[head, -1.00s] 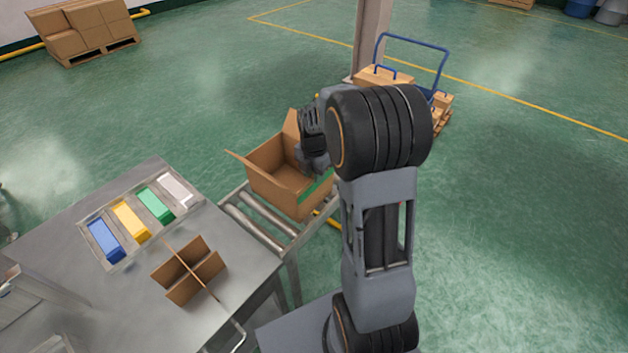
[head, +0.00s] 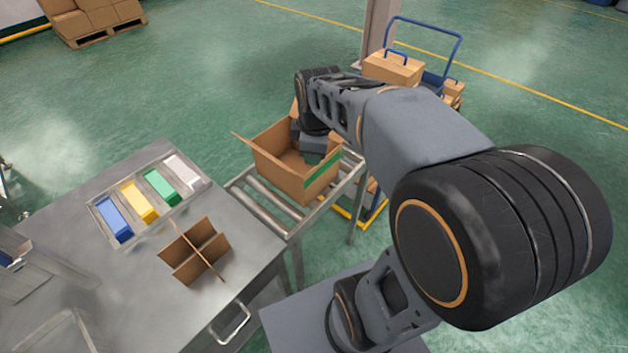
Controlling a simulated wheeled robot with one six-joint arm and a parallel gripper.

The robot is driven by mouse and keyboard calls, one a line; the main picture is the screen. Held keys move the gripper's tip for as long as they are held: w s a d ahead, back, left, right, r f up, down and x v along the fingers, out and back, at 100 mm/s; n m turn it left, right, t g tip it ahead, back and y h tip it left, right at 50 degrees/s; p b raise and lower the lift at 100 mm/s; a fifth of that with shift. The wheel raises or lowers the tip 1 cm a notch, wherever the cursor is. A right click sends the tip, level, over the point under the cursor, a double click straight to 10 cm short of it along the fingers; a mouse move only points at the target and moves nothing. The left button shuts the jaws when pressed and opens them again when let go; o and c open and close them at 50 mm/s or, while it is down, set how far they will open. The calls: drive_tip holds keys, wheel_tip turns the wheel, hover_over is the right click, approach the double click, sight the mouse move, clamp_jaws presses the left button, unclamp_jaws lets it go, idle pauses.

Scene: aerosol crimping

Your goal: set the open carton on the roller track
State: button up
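An open brown carton (head: 282,172) with a green strip on its near right side is at the roller track (head: 262,204), its flaps standing up. It looks upright and appears to rest on the rollers; whether it bears fully on them is hard to tell. My gripper (head: 314,150) is at the carton's right far wall, reaching down from above. Its fingertips are hidden by the carton and the wrist, so I cannot see whether they pinch the wall.
A metal table (head: 130,290) at the left holds a cardboard divider (head: 196,250) and a tray (head: 186,203) of blue, yellow, green and white blocks. A blue-handled cart (head: 458,62) with boxes stands behind the track. Rollers left of the carton are bare.

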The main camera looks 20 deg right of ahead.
drive_tip(key=s+a+m+t, duration=0.2)
drive_tip(key=s+a+m, duration=0.1)
drive_tip(key=s+m, duration=0.5)
drive_tip(key=shift+s+a+f+m, duration=0.15)
drive_tip(key=shift+a+f+m, duration=0.3)
drive_tip(key=shift+m, duration=1.45)
